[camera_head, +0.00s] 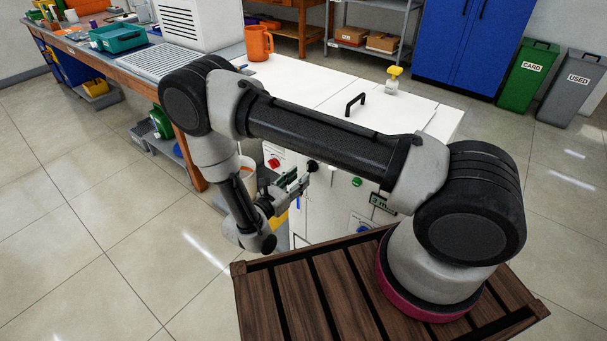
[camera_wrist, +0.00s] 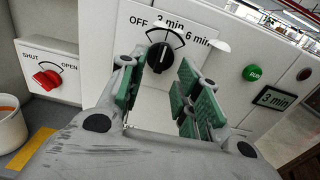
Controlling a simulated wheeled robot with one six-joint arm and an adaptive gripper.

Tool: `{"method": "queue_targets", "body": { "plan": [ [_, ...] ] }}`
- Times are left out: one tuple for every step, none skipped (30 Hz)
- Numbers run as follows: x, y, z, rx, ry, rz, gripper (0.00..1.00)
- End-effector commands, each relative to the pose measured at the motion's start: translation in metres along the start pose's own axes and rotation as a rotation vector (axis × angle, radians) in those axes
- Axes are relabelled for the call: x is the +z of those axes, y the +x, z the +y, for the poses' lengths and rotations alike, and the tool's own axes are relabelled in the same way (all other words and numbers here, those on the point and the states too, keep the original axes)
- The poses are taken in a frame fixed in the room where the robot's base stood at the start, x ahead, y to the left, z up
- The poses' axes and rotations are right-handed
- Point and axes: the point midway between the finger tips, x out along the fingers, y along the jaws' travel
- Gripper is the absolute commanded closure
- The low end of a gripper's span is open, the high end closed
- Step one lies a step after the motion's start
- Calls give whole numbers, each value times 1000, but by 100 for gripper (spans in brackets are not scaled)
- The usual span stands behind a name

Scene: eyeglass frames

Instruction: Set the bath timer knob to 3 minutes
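The bath timer knob (camera_wrist: 160,52) is black and sits on a white panel, below a black arc with the labels OFF, 3 min and 6 min. Its grip bar stands near upright in the wrist view; I cannot tell its exact pointing mark. The knob also shows in the head view (camera_head: 312,166). My gripper (camera_wrist: 162,70) is open, with green finger pads left and right of the knob in the picture. Gaps show on both sides; I cannot tell how deep the fingers reach. A small display (camera_wrist: 274,99) reads 3 min.
A red SHUT/OPEN knob (camera_wrist: 47,80) is on the left and a green RUN button (camera_wrist: 252,73) on the right. A blue knob (camera_head: 362,229) sits lower on the cabinet. A white bucket (camera_wrist: 10,124) stands at left. An orange mug (camera_head: 258,43) is on top.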

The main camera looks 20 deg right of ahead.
Motion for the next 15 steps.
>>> {"method": "queue_targets", "body": {
  "plan": [
    [0,-14,1,7,1,1,67],
    [0,-20,1,6,1,1,67],
    [0,-30,1,6,1,1,67],
    [-1,-36,1,6,1,2,67],
    [0,-43,1,5,1,1,67],
    [0,-51,1,6,1,1,67],
    [0,-56,1,4,1,1,67],
    [-1,-61,1,5,0,1,67],
    [0,-66,1,3,1,1,67],
    [0,-70,1,3,1,1,67],
    [0,-73,1,3,1,1,67],
    [0,-76,0,1,1,1,67],
    [0,-78,0,1,0,1,67],
    [0,-80,0,1,0,1,67],
    [0,-81,0,1,0,1,67]
  ]
}}
